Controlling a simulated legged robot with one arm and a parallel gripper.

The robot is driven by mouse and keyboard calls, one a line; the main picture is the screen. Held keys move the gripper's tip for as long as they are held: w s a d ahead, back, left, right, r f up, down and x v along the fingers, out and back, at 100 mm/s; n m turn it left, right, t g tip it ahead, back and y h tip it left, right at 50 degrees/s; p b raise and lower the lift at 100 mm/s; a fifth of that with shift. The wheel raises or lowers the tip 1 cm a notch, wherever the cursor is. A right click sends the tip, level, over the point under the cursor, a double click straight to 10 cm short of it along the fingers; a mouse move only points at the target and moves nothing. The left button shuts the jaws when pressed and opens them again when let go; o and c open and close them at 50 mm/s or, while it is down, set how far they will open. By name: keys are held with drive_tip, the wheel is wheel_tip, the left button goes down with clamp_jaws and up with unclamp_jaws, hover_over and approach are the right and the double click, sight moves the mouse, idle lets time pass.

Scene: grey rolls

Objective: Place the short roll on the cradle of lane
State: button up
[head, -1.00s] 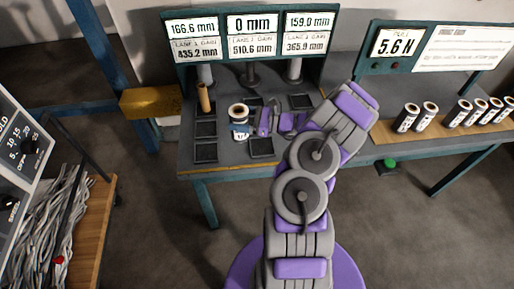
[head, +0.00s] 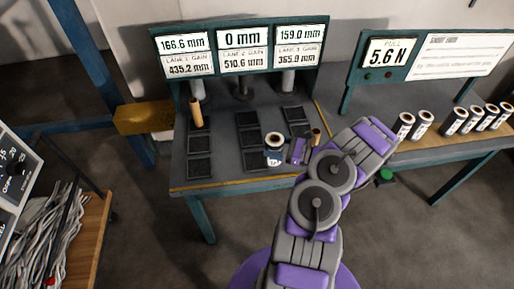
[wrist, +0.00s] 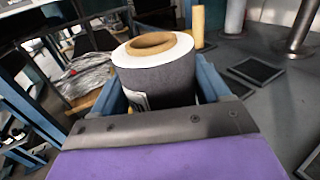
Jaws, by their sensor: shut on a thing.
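My gripper (head: 272,158) is shut on a grey roll (head: 273,141) with a white top, a brown core and a pale label. In the wrist view the roll (wrist: 155,78) stands nearly upright between the blue fingers. In the head view it shows over the front of the bench, between the middle and right lanes. Black square pads lie in lane columns, such as a left pad (head: 199,168), a middle pad (head: 249,137) and a right pad (head: 293,113). I cannot tell whether the roll touches anything below; its underside is hidden.
A brown tube (head: 196,113) stands in the left lane, another (head: 316,137) near my gripper at right. Lane displays (head: 240,51) stand behind the bench. Several more rolls (head: 480,117) stand on the right-hand table. The left lane's front pads are clear.

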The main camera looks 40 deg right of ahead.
drive_tip(key=w+a+f+b, duration=0.2)
drive_tip(key=w+f, duration=0.2)
drive_tip(key=w, duration=0.3)
drive_tip(key=shift+a, duration=0.3)
drive_tip(key=o, duration=1.2)
drive_tip(key=shift+w+a, duration=0.15)
drive_tip(key=shift+a, duration=0.25)
drive_tip(key=p+v, duration=0.2)
drive_tip(key=v, duration=1)
drive_tip(key=shift+d, duration=0.3)
